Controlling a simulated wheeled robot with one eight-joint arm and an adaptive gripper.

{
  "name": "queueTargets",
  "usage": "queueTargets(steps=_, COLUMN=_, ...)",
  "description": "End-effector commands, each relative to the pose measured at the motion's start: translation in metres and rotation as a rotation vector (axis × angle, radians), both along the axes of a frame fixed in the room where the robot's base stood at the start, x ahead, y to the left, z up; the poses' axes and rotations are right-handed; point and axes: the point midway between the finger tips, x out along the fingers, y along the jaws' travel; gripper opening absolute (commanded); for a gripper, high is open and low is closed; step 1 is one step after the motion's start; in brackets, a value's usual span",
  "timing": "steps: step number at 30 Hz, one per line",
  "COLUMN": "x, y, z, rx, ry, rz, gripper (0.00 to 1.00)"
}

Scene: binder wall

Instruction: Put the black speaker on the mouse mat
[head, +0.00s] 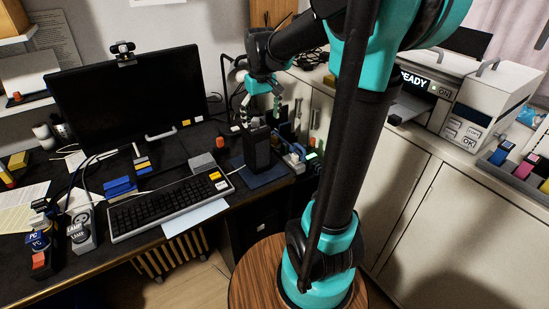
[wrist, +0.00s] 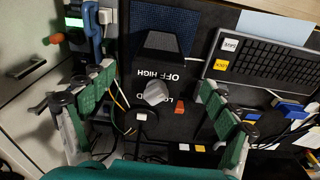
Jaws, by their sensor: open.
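The black speaker (head: 257,148) stands upright by the dark blue mouse mat (head: 268,177), which shows in front of and beside its base. I cannot tell how much of the base rests on the mat. My gripper (head: 262,113) is open just above and behind the speaker, with no visible grip on it. In the wrist view the speaker (wrist: 160,43) lies beyond my parted fingers (wrist: 155,82), with the mat (wrist: 190,18) behind it. A grey knob (wrist: 155,93) marked OFF, HIGH and LOW shows between the fingers.
A keyboard (head: 170,205) lies left of the mat, with a monitor (head: 130,95) behind it. Small coloured items and upright tools crowd the desk right of the speaker. A printer-like machine (head: 480,100) stands on the cabinet at right.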

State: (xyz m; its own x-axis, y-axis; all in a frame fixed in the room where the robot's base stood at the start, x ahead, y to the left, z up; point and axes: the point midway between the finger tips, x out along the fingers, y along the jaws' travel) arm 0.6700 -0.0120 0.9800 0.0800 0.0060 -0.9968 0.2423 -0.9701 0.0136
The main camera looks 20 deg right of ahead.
Motion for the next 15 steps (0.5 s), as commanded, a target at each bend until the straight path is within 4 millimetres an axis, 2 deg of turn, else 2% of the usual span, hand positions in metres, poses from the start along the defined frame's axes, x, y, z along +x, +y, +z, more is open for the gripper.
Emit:
queueTargets(steps=1, x=-0.024, y=-0.006, z=-0.02, rx=0.005, ry=-0.033, rz=-0.029, gripper=0.87)
queueTargets(steps=3, x=-0.054, y=-0.012, z=-0.048, rx=0.011, ry=-0.084, rz=-0.073, gripper=0.87)
queueTargets(steps=9, x=-0.135, y=-0.024, z=-0.115, rx=0.036, ry=-0.214, rz=-0.183, gripper=0.87)
queueTargets(steps=12, x=-0.162, y=-0.027, z=-0.136, rx=0.045, ry=-0.256, rz=-0.219, gripper=0.87)
queueTargets(steps=15, x=-0.176, y=-0.029, z=-0.147, rx=0.05, ry=-0.28, rz=-0.237, gripper=0.87)
